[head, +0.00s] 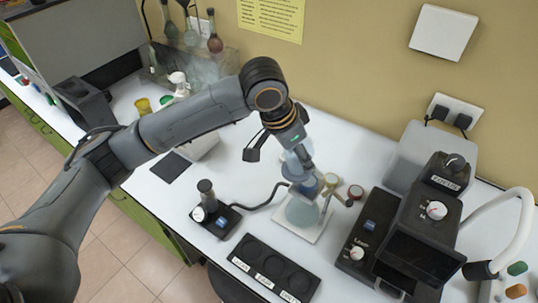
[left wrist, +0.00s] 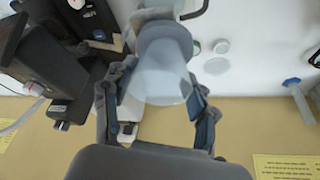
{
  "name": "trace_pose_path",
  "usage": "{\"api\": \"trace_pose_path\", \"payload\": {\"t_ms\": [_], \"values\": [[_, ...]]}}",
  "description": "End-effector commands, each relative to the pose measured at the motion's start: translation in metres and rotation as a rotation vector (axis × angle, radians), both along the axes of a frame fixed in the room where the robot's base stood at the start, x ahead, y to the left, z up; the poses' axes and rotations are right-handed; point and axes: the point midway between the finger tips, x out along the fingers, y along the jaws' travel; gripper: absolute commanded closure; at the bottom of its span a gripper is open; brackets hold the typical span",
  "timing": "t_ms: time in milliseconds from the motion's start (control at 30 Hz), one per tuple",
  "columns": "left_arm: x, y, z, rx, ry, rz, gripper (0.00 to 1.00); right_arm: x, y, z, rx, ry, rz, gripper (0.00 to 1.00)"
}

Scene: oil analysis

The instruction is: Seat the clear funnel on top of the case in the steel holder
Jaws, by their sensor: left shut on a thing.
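The clear funnel (head: 298,158) hangs under my left gripper (head: 284,150), which is shut on it. In the left wrist view the pale, translucent funnel (left wrist: 158,82) sits between the two fingers of my left gripper (left wrist: 158,92). In the head view a bluish piece (head: 309,185), perhaps the case in its holder, stands on the neck of a clear glass flask (head: 302,212) directly below the funnel. The funnel's lower end overlaps this piece, so I cannot tell if they touch. The steel holder is mostly hidden. My right gripper is not in view.
A black pump unit (head: 216,216) with a hose is at left, a black labelled tray (head: 268,268) in front. A large black instrument (head: 400,235) fills the right side.

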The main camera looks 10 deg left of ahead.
Motion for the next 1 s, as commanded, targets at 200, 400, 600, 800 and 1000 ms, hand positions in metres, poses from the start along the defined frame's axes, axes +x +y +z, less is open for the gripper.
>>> {"api": "trace_pose_path", "payload": {"t_ms": [200, 400, 600, 800, 1000], "values": [[0.007, -0.027, 0.025, -0.003, -0.013, -0.144, 0.75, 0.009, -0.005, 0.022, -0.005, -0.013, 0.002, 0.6], [0.008, -0.033, 0.022, -0.004, -0.016, -0.175, 0.76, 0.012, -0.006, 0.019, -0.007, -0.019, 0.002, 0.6], [0.008, -0.032, 0.01, -0.004, -0.017, -0.173, 0.76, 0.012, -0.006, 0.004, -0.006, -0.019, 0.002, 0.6], [0.008, -0.032, -0.007, -0.004, -0.017, -0.172, 0.76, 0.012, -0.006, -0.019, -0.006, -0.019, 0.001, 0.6], [0.008, -0.032, -0.02, -0.004, -0.014, -0.171, 0.76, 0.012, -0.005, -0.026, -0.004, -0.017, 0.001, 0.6]]}}
